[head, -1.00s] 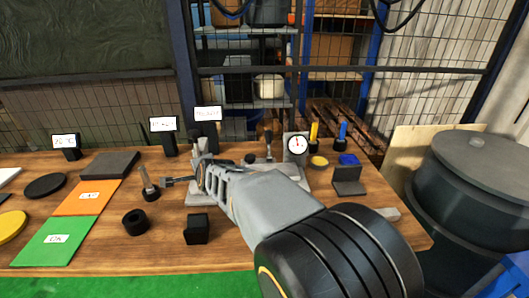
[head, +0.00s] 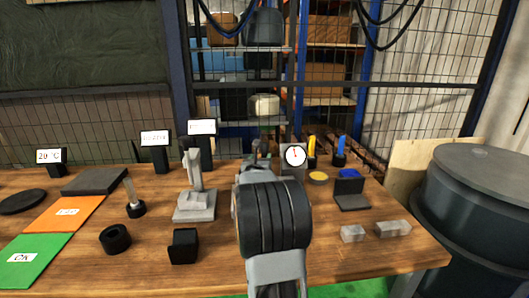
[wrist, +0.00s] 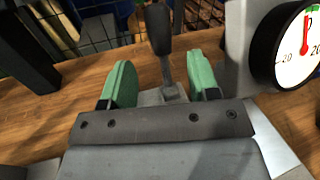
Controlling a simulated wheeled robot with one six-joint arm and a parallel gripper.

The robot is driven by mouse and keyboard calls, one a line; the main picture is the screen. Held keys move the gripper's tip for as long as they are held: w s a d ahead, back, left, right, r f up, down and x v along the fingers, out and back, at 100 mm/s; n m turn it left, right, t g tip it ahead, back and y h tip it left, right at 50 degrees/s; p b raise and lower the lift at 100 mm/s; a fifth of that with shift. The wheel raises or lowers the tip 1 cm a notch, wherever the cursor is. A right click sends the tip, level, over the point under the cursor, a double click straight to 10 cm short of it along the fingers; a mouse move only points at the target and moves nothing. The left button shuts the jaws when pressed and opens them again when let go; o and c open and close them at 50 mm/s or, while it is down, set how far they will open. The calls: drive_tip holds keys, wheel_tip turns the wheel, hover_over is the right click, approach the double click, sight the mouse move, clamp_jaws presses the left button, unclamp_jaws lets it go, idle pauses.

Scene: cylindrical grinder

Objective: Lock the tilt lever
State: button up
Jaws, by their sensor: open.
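A lever with a black handle (wrist: 159,30) and a grey metal foot stands nearly upright in the wrist view. It appears between the two green fingertips of my gripper (wrist: 160,84), which are apart, with a gap on both sides. I cannot tell whether the lever is within the fingers' reach or just beyond. In the head view my arm's dark joint hides the gripper and most of the lever's mount. A dial gauge (wrist: 296,45) with a red needle is right of the lever; it also shows in the head view (head: 295,156).
A grey stand (head: 194,205) with an upright post is left of my arm. A black ring (head: 115,239), a black block (head: 183,246) and grey blocks (head: 353,233) lie on the wooden table. A dark drum (head: 485,205) stands at the right. A wire fence is behind.

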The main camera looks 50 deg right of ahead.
sight(264, 152)
drive_tip(key=x, duration=0.8)
drive_tip(key=shift+p, duration=0.4)
drive_tip(key=shift+c, duration=0.4)
clamp_jaws()
